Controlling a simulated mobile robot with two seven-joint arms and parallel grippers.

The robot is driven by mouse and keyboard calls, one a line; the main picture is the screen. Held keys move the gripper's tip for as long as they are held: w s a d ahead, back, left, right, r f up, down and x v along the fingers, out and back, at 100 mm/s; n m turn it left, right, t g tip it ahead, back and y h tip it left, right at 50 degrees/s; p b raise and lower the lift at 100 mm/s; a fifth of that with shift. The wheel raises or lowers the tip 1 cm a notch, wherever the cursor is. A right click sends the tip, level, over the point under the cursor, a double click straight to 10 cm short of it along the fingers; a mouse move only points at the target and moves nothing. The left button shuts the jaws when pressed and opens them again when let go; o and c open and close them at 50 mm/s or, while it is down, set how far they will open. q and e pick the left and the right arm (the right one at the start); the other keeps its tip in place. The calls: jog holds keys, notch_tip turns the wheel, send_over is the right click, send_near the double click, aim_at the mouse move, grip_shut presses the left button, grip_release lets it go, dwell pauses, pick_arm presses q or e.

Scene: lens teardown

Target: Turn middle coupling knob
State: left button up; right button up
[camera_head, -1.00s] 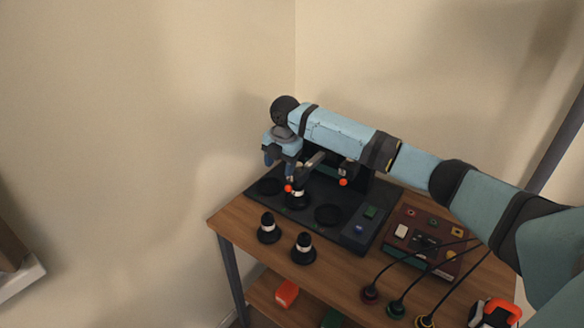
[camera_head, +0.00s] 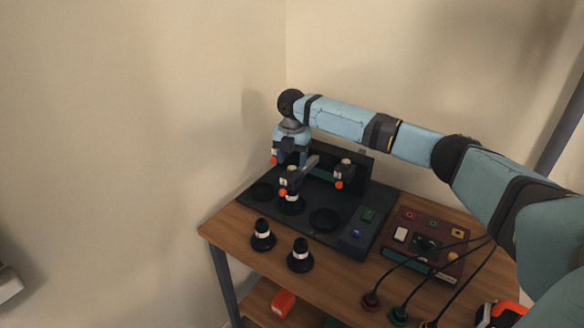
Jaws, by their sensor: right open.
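Several dark coupling heads with orange-red ends show at the black panel (camera_head: 350,235). The one I take as the middle coupling knob (camera_head: 290,177) stands above a black-and-white lens piece (camera_head: 291,203), with a grey bar slanting up to its right. Another coupling head (camera_head: 343,172) stands to its right. A third orange-red end (camera_head: 274,160) shows at the left, mostly hidden by my gripper. My right gripper (camera_head: 289,160) is open, pointing down, just behind and above the middle knob. Whether it touches anything is unclear.
Two black lens pieces with white bands (camera_head: 263,236) (camera_head: 300,256) stand on the wooden table (camera_head: 230,228) in front of the panel. A maroon box (camera_head: 428,240) with cables is at the right. My right arm spans the space above it.

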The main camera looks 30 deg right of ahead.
aim_at(292, 171)
notch_tip(292, 171, down, 2)
jog(key=shift+f, duration=0.5)
jog(key=shift+c, duration=0.2)
